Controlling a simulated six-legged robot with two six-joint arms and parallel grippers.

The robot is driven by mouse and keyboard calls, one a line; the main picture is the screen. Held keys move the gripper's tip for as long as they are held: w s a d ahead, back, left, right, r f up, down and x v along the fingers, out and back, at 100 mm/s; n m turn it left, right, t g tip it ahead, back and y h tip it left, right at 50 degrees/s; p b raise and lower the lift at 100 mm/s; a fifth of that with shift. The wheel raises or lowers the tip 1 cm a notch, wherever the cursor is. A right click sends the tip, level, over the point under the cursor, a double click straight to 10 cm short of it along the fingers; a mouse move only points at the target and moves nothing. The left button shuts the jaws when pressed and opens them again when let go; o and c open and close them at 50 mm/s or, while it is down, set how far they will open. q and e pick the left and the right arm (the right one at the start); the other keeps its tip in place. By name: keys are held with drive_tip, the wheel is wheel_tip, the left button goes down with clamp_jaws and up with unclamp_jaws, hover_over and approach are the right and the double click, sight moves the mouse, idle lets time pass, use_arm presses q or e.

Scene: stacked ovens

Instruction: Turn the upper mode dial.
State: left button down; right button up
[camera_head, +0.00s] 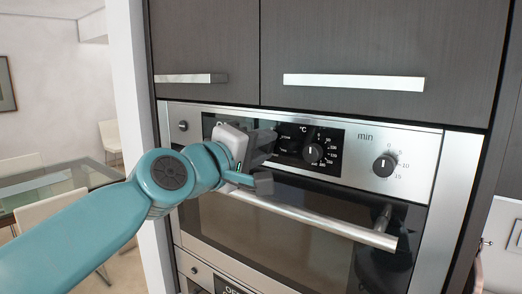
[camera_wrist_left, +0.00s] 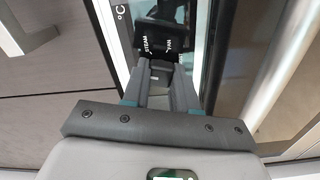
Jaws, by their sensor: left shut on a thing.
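My left gripper (camera_head: 264,166) reaches from the left to the upper oven's control panel (camera_head: 352,138). In the left wrist view its two fingers (camera_wrist_left: 163,74) are close together on a small dark part, the mode dial (camera_wrist_left: 162,72), just below the white lettering that includes "STEAM". The dial is mostly covered by the fingers there, and in the head view the gripper hides it. The temperature dial (camera_head: 313,153), black with a °C scale, is apart to the right of the gripper. My right gripper is not in view.
A timer dial (camera_head: 385,165) marked "min" is at the panel's right and a small knob (camera_head: 183,126) at its left. The oven door handle (camera_head: 310,220) runs just below the gripper. Cabinet handles (camera_head: 352,82) stick out above. A glass table (camera_head: 60,190) is at the left.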

use_arm(q)
drive_tip(key=m+b, duration=0.1)
drive_tip(key=m, duration=0.3)
drive_tip(key=shift+d+f+m+b, duration=0.1)
drive_tip(key=shift+f+m+b, duration=0.1)
drive_tip(key=shift+m+b, duration=0.9)
drive_tip(key=shift+m, duration=1.2)
drive_tip(key=c, duration=0.9)
unclamp_jaws()
drive_tip(key=shift+r, duration=0.1)
drive_tip(key=shift+s, duration=0.1)
drive_tip(key=shift+s+a+b, duration=0.3)
drive_tip(key=shift+a+b, duration=0.05)
drive_tip(key=b+v, duration=0.4)
drive_tip(key=v, duration=1.1)
drive_tip(key=shift+s+b, duration=0.15)
drive_tip(key=shift+b, duration=0.25)
